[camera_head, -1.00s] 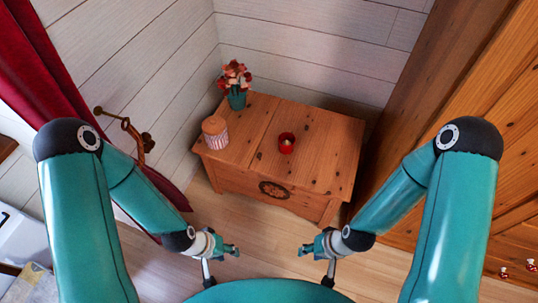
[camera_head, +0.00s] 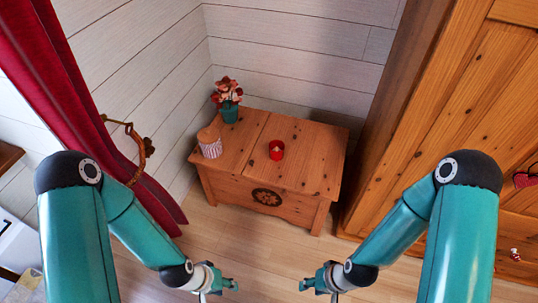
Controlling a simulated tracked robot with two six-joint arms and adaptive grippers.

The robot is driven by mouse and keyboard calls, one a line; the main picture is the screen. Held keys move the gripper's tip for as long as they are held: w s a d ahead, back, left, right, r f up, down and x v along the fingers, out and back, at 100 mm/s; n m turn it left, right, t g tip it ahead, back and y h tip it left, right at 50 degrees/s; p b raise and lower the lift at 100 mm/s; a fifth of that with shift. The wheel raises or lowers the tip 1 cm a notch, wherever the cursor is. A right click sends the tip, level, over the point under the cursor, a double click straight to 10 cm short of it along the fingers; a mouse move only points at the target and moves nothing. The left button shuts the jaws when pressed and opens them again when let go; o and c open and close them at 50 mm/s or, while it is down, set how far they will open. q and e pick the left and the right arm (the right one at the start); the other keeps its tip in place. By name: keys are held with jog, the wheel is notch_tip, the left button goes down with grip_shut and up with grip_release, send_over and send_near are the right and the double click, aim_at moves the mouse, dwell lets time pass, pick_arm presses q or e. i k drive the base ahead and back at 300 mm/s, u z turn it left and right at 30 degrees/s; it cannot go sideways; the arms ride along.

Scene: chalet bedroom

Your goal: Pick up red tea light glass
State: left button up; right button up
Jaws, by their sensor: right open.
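The red tea light glass (camera_head: 276,151) stands upright on top of a wooden chest (camera_head: 310,170), near the middle of its lid. My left gripper (camera_head: 236,285) is low in the view, in front of the chest and well apart from the glass; whether its jaws are open is too small to tell. My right gripper (camera_head: 303,285) is open and empty, also low in front of the chest and apart from the glass.
A striped jar with a wooden lid (camera_head: 210,144) and a potted flower (camera_head: 228,100) stand on the chest's left side. A red curtain (camera_head: 90,110) hangs at left, a wooden wardrobe (camera_head: 450,110) stands at right. The floor (camera_head: 240,235) before the chest is clear.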

aim_at(275, 156)
jog(key=z, duration=0.1)
jog(key=i, duration=0.9)
jog(key=u, duration=0.2)
jog(key=k, duration=0.9)
jog(key=z, duration=0.15)
jog(key=i, duration=1.4)
jog(key=u, duration=0.05)
